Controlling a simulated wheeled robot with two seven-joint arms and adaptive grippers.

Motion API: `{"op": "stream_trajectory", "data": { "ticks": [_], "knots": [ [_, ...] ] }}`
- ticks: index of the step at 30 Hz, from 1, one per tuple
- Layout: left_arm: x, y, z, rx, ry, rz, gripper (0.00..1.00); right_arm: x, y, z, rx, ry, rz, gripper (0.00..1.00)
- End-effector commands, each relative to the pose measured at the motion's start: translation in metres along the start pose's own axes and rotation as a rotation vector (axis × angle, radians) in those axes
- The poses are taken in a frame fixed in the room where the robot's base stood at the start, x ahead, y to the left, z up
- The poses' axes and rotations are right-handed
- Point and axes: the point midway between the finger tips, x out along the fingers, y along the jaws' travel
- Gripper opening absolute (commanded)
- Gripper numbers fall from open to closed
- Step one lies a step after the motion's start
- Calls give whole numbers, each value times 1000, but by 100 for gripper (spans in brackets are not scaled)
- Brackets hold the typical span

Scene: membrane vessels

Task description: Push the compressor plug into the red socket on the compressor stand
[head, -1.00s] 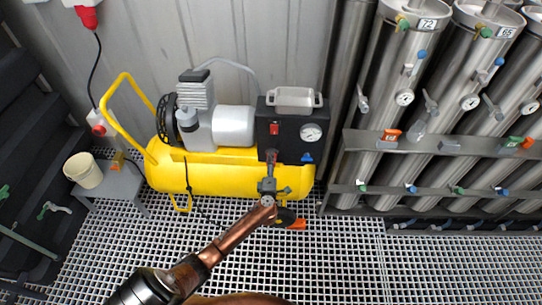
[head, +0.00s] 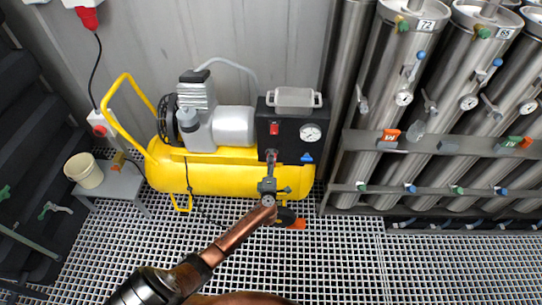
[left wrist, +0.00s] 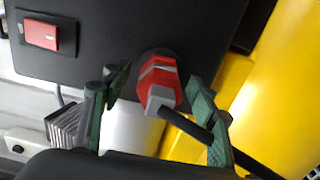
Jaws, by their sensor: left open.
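The yellow compressor (head: 230,178) stands on the grating with a black control panel (head: 288,145) at its right. In the left wrist view a red socket with grey bands (left wrist: 158,76) sits on the panel face. The light-grey plug end (left wrist: 159,99) is lined up at the red part, with a black cable (left wrist: 188,126) trailing to the lower right; how deep it sits cannot be told. My left gripper (head: 268,184) is in front of the panel; in the wrist view its green-padded fingers (left wrist: 157,84) are open, one on either side of the plug, apart from it.
A red rocker switch (left wrist: 40,36) and a gauge (head: 311,133) are on the panel. Steel membrane vessels (head: 395,110) stand at the right. A small grey table (head: 115,182) with a cream cup (head: 84,171) is at the left. The grating at the lower right is clear.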

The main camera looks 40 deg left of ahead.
Motion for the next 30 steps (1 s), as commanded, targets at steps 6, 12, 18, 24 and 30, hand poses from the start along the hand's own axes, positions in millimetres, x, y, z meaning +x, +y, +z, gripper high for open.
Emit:
{"op": "stream_trajectory", "data": {
  "ticks": [6,12,18,24,30],
  "knots": [
    [0,2,0,-2,0,0,54,-4,-2,-3,1,4,-2,27],
    [0,1,0,0,0,0,54,-4,-4,-3,2,5,-4,27],
    [0,0,0,0,0,0,47,-4,-4,-3,1,5,-4,27],
    [0,0,0,0,0,0,33,-4,-4,-3,1,5,-4,27],
    [0,0,0,0,0,0,19,-4,-3,-3,1,5,-3,27]
  ]
}}
